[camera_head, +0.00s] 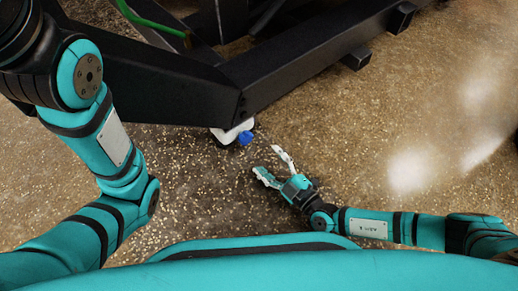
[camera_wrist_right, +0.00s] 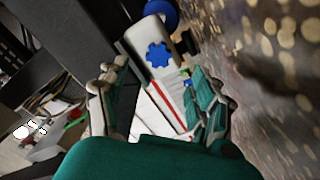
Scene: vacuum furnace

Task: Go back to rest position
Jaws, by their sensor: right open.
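My right gripper (camera_head: 272,165) is open in the head view, above the speckled floor beside the black frame. It also shows in the right wrist view (camera_wrist_right: 152,85), with its fingers spread. Past the fingers in that view is a white part with a blue gear-shaped knob (camera_wrist_right: 158,54). In the head view a white part (camera_head: 229,133) with a blue knob (camera_head: 245,138) sits at the lower edge of the frame, a little away from the fingertips. My left arm bends down along the left side; its gripper is not in view.
A heavy black metal frame (camera_head: 290,70) crosses the top of the head view, with a green tube (camera_head: 150,20) above it. The speckled floor (camera_head: 440,110) is clear on the right. In the wrist view, cluttered items stand at the lower left.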

